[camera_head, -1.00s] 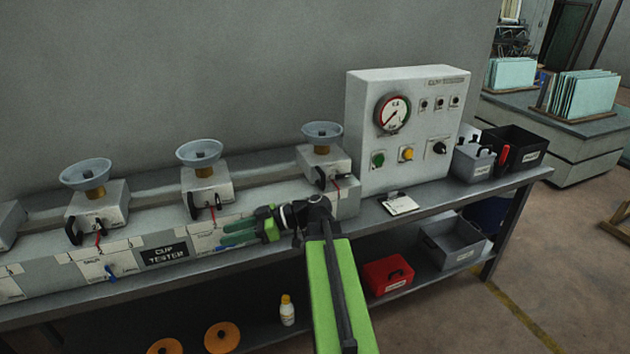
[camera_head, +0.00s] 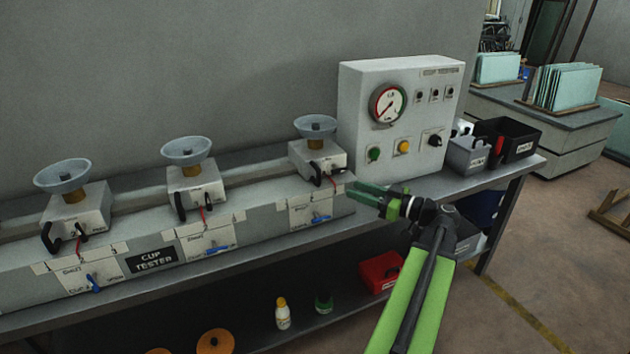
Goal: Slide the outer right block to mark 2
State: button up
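The outer right block (camera_head: 315,157) is a light box with a grey suction cup (camera_head: 316,125) on top. It sits near the right end of the rail unit (camera_head: 341,209), left of the gauge cabinet. A black handle (camera_head: 316,178) and a short red piece show on its front. My gripper (camera_head: 354,191) is to the right of the block and points left, its dark green fingers apart with nothing between them. The fingertips appear close to the rail's right end; their depth gap to the block is hard to judge.
Two similar blocks with cups, a middle one (camera_head: 196,188) and a left one (camera_head: 77,208), sit further left on the rail. The gauge cabinet (camera_head: 400,118) stands close behind my gripper. Bins (camera_head: 468,156) stand at the bench's right end. A blue lever (camera_head: 321,219) hangs below the right block.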

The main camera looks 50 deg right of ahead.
aim_at(318, 183)
jog(key=x, duration=1.4)
jog(key=shift+d, duration=0.1)
jog(key=shift+s, duration=0.1)
grip_shut()
dwell(0.6)
